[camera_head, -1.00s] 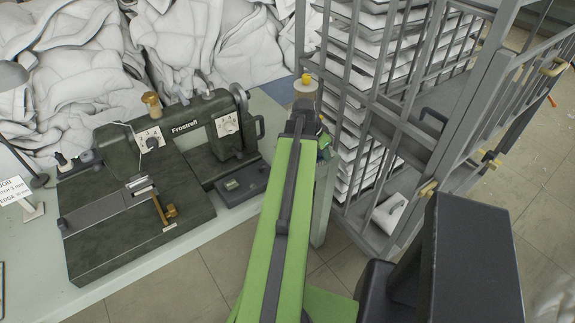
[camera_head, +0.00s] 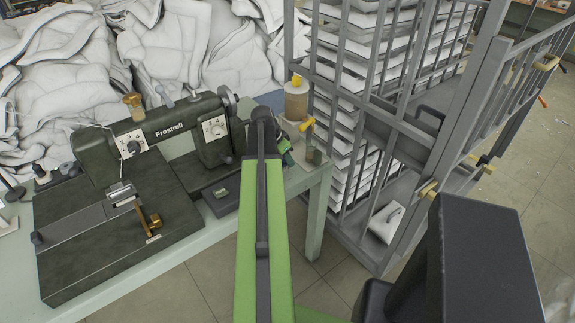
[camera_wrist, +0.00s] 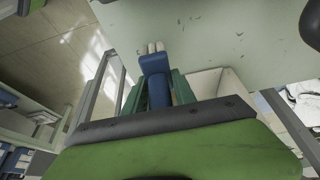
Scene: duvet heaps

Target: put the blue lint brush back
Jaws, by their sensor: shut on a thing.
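The blue lint brush (camera_wrist: 154,66) shows in the wrist view, with a pale end pointing away from me. My gripper (camera_wrist: 158,92) is shut on it; the green fingers stand on both sides of its blue body. In the head view my gripper (camera_head: 283,147) is at the right end of the pale green table (camera_head: 317,180), mostly hidden behind my arm. I cannot make out the brush there.
A dark green Frostrell machine (camera_head: 165,130) fills the table's left. A jar with a yellow top (camera_head: 296,103) and a yellow-handled thing (camera_head: 307,125) stand at the right corner. A grey barred cart (camera_head: 400,125) is close on the right. White duvets (camera_head: 100,60) heap behind.

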